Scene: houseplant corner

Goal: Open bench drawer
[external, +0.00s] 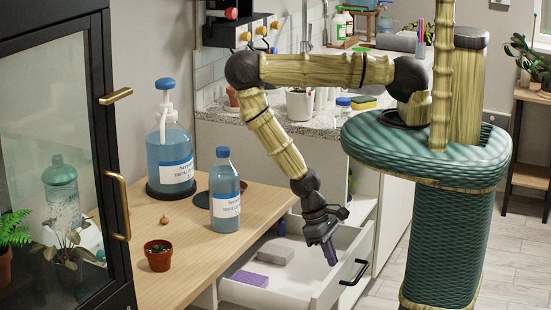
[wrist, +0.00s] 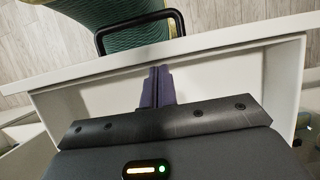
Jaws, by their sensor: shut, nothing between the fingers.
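The bench drawer (external: 308,288) is pulled out from under the wooden bench (external: 183,262). It is white, with a black bar handle (external: 355,272) on its front. Inside lie a grey block (external: 275,254) and a purple block (external: 250,278). My gripper (external: 330,254) is shut and empty. It points down over the drawer, behind the front panel and apart from the handle. In the wrist view, the fingers (wrist: 158,86) show against the drawer's inside, and the handle (wrist: 140,33) is beyond the front panel (wrist: 215,48).
A glass-doored cabinet (external: 60,150) is at the left. A speckled counter (external: 325,124) is behind. Floor (external: 510,250) is clear at the right.

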